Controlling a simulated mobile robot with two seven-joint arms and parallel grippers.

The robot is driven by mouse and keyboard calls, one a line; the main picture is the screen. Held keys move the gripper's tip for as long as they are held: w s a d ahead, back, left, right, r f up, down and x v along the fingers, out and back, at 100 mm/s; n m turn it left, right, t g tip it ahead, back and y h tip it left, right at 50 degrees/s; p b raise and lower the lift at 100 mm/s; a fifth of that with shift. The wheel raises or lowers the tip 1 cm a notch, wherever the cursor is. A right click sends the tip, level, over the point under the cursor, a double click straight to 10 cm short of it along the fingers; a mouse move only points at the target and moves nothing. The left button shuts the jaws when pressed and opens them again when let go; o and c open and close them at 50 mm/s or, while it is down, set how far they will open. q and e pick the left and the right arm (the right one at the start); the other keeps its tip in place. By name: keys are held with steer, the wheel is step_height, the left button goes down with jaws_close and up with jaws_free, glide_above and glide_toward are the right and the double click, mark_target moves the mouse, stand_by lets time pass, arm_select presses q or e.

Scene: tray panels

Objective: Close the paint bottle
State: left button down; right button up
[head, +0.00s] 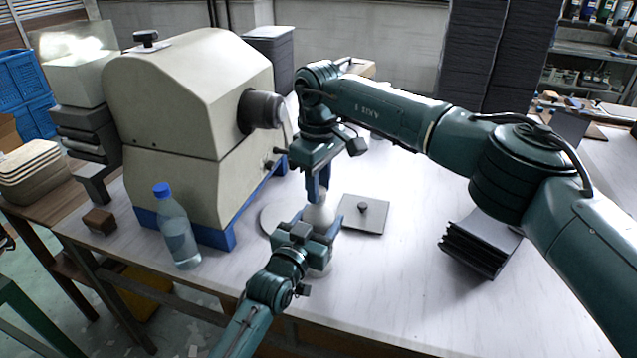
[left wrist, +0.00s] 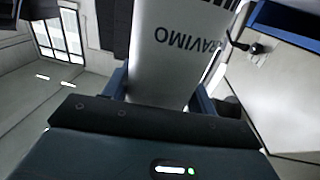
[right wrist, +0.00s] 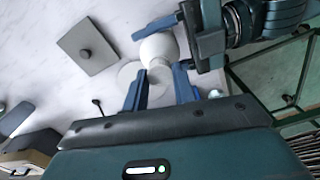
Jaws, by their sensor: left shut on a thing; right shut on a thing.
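The white paint bottle (head: 319,217) stands upright near the front of the table, partly hidden by my grippers. In the left wrist view its body (left wrist: 178,55) carries dark lettering between blue fingers. My left gripper (head: 308,240) is shut on the body from the front. My right gripper (head: 318,197) points down from above, shut at the bottle's top. In the right wrist view the white rounded shoulder (right wrist: 158,47) shows beyond the right fingers, with a small pale cap (right wrist: 160,72) between them. Whether the cap is seated on the neck is hidden.
A clear bottle with a blue cap (head: 178,232) stands left, before a large beige machine (head: 190,110). A grey square plate with a knob (head: 375,222) lies right of the paint bottle. A black finned block (head: 475,250) is farther right. Table between them is clear.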

steer(key=o, duration=1)
steer(key=shift+r, duration=2.3)
steer(key=shift+c, duration=0.3)
